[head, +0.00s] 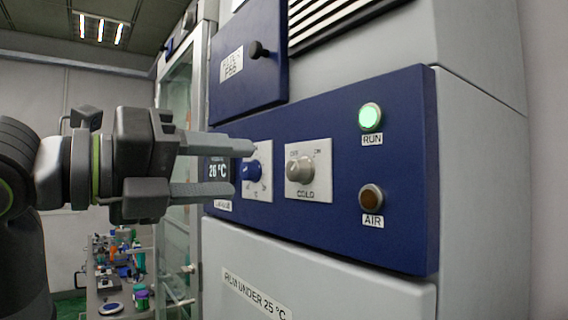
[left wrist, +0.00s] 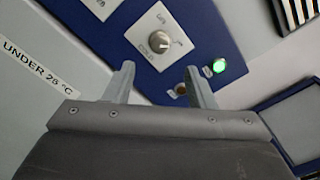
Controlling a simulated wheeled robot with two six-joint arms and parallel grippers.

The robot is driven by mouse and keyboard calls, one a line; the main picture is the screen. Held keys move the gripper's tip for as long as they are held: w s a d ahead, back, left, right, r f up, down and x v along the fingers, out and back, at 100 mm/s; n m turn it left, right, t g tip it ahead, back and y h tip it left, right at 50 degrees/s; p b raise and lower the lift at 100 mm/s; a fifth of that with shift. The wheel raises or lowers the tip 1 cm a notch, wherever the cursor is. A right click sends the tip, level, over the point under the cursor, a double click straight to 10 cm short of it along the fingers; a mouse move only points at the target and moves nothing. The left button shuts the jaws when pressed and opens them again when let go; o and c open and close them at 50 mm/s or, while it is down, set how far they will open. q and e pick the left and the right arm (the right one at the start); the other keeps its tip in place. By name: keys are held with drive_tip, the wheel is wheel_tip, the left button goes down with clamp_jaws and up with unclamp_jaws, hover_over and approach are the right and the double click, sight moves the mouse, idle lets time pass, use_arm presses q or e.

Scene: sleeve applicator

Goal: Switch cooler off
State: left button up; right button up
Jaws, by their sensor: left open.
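My right gripper is not in view.
A dark AIR lamp (head: 370,197) is below RUN. A blue door with a black handle (head: 259,50) is above. A cluttered bench (head: 108,297) stands at lower left.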

sight(292, 172)
use_arm(q)
drive_tip(key=p+x, duration=0.2)
drive_tip(key=x, duration=0.7)
drive_tip(key=c, duration=1)
drive_tip(key=shift+o, duration=0.2)
